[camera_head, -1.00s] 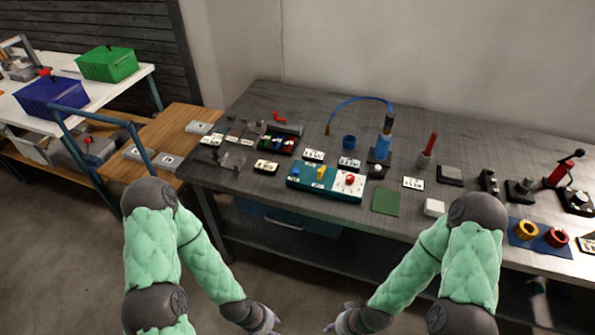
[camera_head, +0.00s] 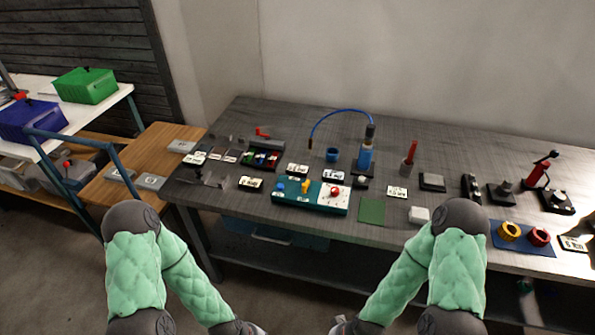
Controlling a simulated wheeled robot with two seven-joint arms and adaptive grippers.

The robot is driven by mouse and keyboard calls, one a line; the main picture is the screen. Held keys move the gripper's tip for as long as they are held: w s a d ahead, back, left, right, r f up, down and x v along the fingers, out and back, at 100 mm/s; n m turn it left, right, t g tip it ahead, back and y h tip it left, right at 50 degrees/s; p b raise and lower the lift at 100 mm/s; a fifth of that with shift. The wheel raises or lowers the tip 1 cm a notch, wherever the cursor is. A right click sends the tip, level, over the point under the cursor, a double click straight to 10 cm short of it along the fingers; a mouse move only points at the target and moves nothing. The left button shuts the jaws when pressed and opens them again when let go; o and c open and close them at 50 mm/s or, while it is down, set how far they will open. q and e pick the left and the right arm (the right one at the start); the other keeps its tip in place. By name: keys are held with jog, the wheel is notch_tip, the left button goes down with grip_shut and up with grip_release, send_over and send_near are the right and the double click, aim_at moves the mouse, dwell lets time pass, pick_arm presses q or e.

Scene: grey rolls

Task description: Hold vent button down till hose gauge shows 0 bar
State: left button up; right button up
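A blue hose (camera_head: 345,112) arcs above the dark workbench from an upright blue cylinder (camera_head: 365,158) with a dark top, its free end hanging to the left. A small block with a pale round face (camera_head: 361,182) stands at the cylinder's foot. I cannot tell whether it is the gauge or the vent button, and no reading is legible. A teal and white panel (camera_head: 292,197) in front carries a blue, a yellow and a red control. My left gripper (camera_head: 256,329) and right gripper (camera_head: 340,326) are at the bottom edge, mostly cut off, apart from the bench.
A green mat (camera_head: 371,211), a white block (camera_head: 418,215) and a blue mat (camera_head: 523,238) with yellow and red rings lie along the front. A red lever (camera_head: 409,158) stands behind. Small label plates are scattered about. A wooden side table (camera_head: 150,160) adjoins at left.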

pick_arm(q)
grip_shut()
dwell(1.3)
